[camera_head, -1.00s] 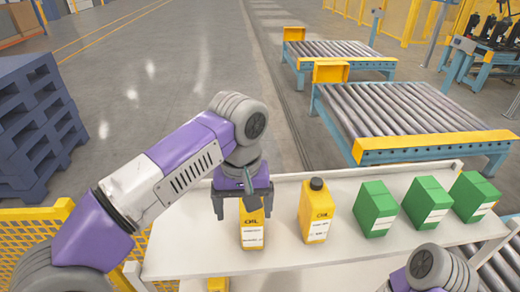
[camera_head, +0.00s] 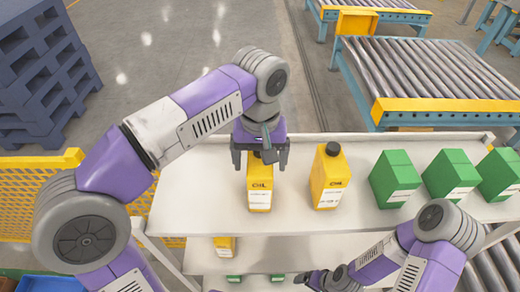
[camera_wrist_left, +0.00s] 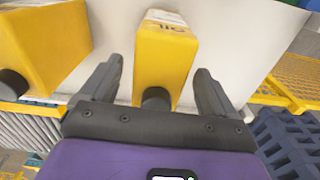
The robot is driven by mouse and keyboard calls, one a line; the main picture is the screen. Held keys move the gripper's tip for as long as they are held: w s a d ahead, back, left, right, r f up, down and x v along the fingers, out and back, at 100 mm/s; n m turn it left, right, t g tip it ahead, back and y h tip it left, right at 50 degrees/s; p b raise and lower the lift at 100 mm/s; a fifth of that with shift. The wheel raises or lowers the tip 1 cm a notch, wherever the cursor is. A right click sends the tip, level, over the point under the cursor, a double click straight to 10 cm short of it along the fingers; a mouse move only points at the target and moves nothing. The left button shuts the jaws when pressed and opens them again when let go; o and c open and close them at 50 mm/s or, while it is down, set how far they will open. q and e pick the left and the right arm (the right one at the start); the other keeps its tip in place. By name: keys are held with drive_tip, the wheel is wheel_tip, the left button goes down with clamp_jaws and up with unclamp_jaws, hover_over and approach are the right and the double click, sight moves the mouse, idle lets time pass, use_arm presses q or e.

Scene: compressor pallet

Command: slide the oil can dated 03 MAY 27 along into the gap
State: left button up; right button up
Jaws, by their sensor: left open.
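Two yellow oil cans with black caps and white labels stand upright on the white top shelf (camera_head: 180,210). The left can (camera_head: 260,197) is beneath my left gripper (camera_head: 260,160); the other can (camera_head: 327,180) stands apart to its right. The printed dates are too small to read. My left gripper is open, its fingers on either side of the left can's top, which partly hides behind it. In the left wrist view that can (camera_wrist_left: 165,60) lies between the spread fingers with visible space, and the other can (camera_wrist_left: 45,45) is at the left. My right gripper (camera_head: 320,280) is low, its jaws unclear.
Several green boxes (camera_head: 396,180) stand on the shelf to the right of the cans, with bare shelf between. A lower shelf holds another yellow can (camera_head: 224,246) and green items. Roller conveyors (camera_head: 430,80) are behind; blue pallets (camera_head: 45,75) are at the left.

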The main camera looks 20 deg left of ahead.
use_arm(q)
drive_tip(key=shift+w+f, duration=0.1)
drive_tip(key=shift+f, duration=1.65)
use_arm(e)
drive_tip(key=shift+f, duration=0.35)
